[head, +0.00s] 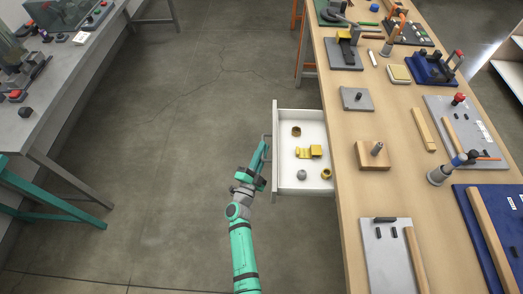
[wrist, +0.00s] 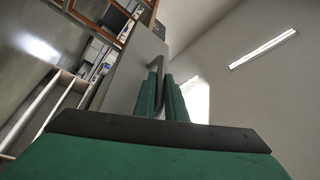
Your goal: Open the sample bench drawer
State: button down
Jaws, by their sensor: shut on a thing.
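The sample bench drawer (head: 312,184) stands pulled out from the left side of the wooden bench (head: 352,222). Its white inside shows several small yellow and grey parts. My green gripper (head: 266,148) is at the drawer's front, on its left side, and is shut on the drawer handle (head: 266,157). In the wrist view the two green fingers (wrist: 162,97) close around the grey bar handle (wrist: 154,64) on the grey drawer front (wrist: 130,75). The fingertips partly hide the handle there.
Metal plates, wooden blocks and tools lie on the bench top, including a grey plate (head: 389,250) near its front. A grey table (head: 62,75) with teal legs stands at the left. The concrete floor (head: 190,110) between them is clear.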

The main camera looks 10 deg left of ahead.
jog(key=c, duration=2.1)
grip_release()
jog(key=shift+s, duration=0.1)
jog(key=v, duration=1)
jog(key=shift+s+f, duration=0.1)
jog(key=shift+s, duration=0.2)
jog(key=s+d+r+n+g+y, duration=0.1)
jog(key=s+d+r+n, duration=0.3)
jog(key=s, duration=0.6)
jog(key=s+d+r+n+g+y, duration=0.1)
jog(key=s+d+r+n, duration=0.3)
jog(key=s, duration=0.7)
jog(key=s+d+r+n+g, duration=0.2)
jog(key=s+d+r+n, duration=0.3)
jog(key=s, duration=0.5)
jog(key=shift+s+d+r+g+y, duration=0.15)
jog(key=shift+s+d+g+y, duration=0.1)
jog(key=shift+g+y, duration=0.15)
